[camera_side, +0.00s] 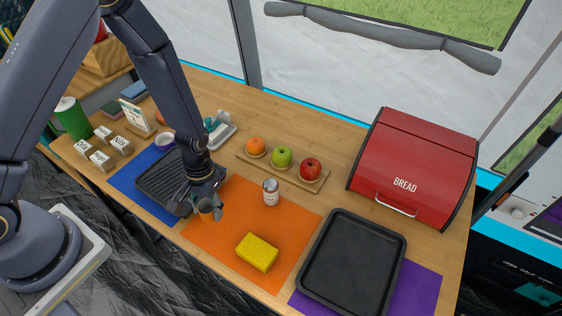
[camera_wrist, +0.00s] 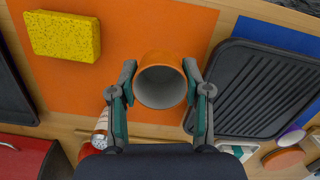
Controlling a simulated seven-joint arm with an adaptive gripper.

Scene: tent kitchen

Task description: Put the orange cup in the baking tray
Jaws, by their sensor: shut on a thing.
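My gripper (camera_side: 206,202) is shut on the orange cup (camera_side: 205,208), near the left edge of the orange mat. In the wrist view, my gripper (camera_wrist: 160,78) has one finger on each side of the orange cup (camera_wrist: 160,56), whose grey inside faces the camera. I cannot tell whether the cup touches the mat. The black baking tray (camera_side: 338,293) lies empty at the front right, partly over a purple mat; a piece of it shows at the left edge of the wrist view (camera_wrist: 12,92).
A ridged black griddle (camera_side: 160,182) is beside the gripper. A fruit board (camera_side: 315,184) and red bread box (camera_side: 412,165) are behind.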

